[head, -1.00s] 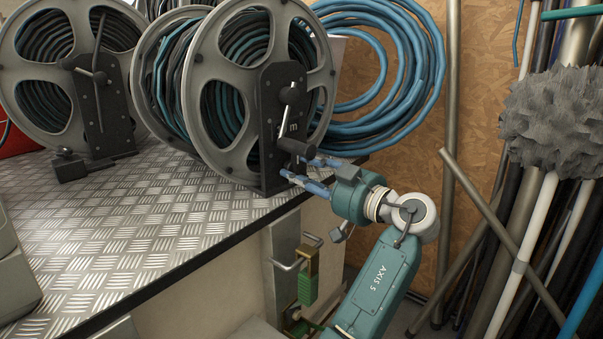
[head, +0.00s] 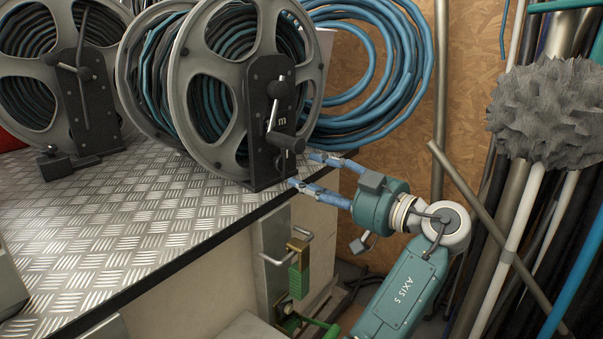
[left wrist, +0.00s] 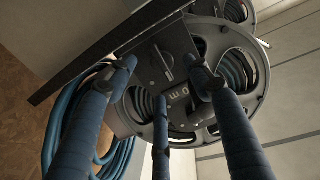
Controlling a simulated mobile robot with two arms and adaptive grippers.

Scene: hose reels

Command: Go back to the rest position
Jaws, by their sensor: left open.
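My left gripper (head: 303,170) is open and empty, with its blue-wrapped fingers spread. It is at the table's right edge, beside and just below the black crank handle (head: 286,143) of the nearer hose reel (head: 183,92). The fingertips look close to the reel's dark stand (head: 267,170); I cannot tell whether they touch it. In the left wrist view, three fingers of the gripper (left wrist: 163,85) point at the stand and the grey reel (left wrist: 262,75), with nothing between them. My right gripper is in neither view.
A second hose reel (head: 62,139) stands at the left on the metal tread-plate table (head: 130,225). A blue hose coil (head: 418,70) hangs on the chipboard wall. Poles and a spiky grey brush (head: 550,115) crowd the right side.

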